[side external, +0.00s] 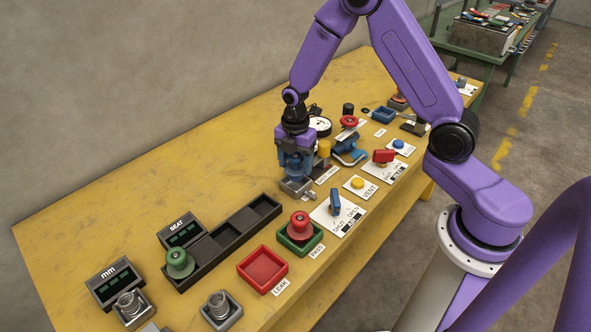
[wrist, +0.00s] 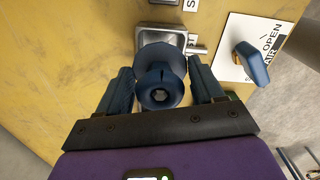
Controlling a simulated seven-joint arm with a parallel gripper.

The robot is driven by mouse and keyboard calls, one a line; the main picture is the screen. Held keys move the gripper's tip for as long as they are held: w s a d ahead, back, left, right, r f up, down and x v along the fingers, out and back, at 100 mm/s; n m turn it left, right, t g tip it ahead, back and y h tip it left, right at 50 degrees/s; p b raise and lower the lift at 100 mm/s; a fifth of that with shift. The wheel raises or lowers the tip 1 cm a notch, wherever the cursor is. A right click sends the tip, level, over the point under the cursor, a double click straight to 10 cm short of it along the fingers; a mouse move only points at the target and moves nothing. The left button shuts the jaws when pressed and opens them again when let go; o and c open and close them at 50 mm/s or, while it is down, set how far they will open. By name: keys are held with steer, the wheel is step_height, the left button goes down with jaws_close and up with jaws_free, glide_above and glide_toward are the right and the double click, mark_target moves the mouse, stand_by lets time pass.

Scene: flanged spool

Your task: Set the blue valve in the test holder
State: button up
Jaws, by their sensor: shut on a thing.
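The blue valve (wrist: 160,60), a spool with a round flange and a round knob, sits between the two fingers of my gripper (wrist: 160,78), which is shut on it. In the side external view my gripper (side external: 296,170) points down over the test holder (side external: 297,188), a small grey metal block on the yellow table. The holder also shows in the wrist view (wrist: 178,36), as a metal cup with a side stub, partly hidden behind the valve's flange. The valve's lower end is hidden, so I cannot tell whether it touches or is inside the holder.
A blue air lever (side external: 336,202) is right of the holder, with a yellow vent button (side external: 357,183) beyond. A red valve (side external: 300,225) stands in the green pass tray. The red leak tray (side external: 263,268) is empty. A black rack (side external: 225,240) holds a green valve (side external: 179,262).

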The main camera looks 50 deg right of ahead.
mark_target(295, 172)
steer(key=shift+f, duration=1.45)
steer(key=shift+f, duration=0.35)
steer(key=o, duration=1.4)
steer(key=shift+c, duration=0.2)
